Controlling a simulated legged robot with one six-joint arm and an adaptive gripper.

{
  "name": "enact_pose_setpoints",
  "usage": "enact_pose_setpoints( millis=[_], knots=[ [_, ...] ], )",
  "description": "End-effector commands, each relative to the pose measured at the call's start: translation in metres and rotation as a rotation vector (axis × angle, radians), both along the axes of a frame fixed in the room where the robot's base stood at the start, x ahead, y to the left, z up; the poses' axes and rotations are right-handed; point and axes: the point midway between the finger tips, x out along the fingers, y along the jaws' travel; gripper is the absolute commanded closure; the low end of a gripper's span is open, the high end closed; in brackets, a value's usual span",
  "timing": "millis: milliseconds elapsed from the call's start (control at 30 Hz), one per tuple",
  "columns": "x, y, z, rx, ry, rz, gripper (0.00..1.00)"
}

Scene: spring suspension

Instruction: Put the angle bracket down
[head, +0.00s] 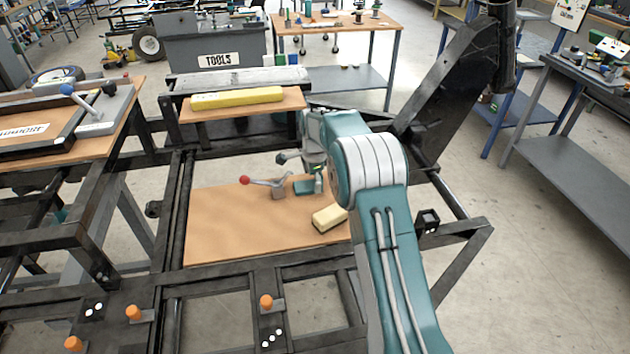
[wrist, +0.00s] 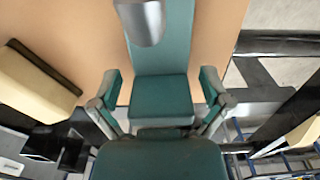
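A teal angle bracket (wrist: 155,98) shows in the wrist view, with one plate rising up the picture and a flat face between my fingers. In the head view a small teal part of it (head: 305,187) shows on the wooden board. My gripper (wrist: 160,85) is open around the bracket, with a narrow gap on each side between finger and bracket. Whether the bracket fully rests on the board is not clear. In the head view my arm and wrist hide much of the gripper.
A yellow bar (head: 237,97) lies on a raised shelf behind.

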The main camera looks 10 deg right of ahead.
Motion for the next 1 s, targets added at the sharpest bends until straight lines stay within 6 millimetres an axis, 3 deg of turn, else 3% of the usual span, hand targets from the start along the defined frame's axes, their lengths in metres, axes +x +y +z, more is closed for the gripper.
enact_pose_setpoints(
  millis=[367,800,1000],
  knots=[
    [0.000,0.000,0.005,0.000,-0.001,0.000,0.00],
    [0.001,0.000,0.089,0.000,-0.004,0.000,0.00],
    [0.001,0.000,0.116,0.000,-0.002,0.000,0.00]
  ],
)
